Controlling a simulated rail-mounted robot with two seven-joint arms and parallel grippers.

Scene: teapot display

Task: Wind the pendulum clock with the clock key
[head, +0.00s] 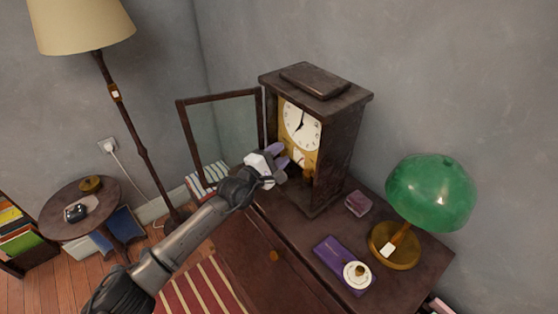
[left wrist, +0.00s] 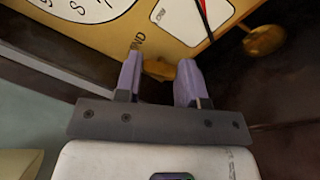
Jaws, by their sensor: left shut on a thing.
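The pendulum clock (head: 338,135) stands upright on the dark cabinet, its glass door (head: 224,130) swung open to the left. Its white dial (head: 301,125) sits on a brass-coloured face plate. My left gripper (head: 281,159) reaches in at the lower part of the face. In the left wrist view the gripper (left wrist: 160,65) has its two purple fingers around a small brass piece, seemingly the clock key (left wrist: 159,68), close against the plate beside partly hidden lettering ending in "ND". I cannot tell how deep the key sits. A brass disc (left wrist: 265,40), perhaps the pendulum bob, is at the right.
A green-shaded lamp (head: 430,190) stands on the cabinet at the right. A small box (head: 359,203), a purple book or box (head: 338,259) and a white round item (head: 357,273) lie near it. A floor lamp (head: 125,115) and a round side table (head: 80,207) stand at the left.

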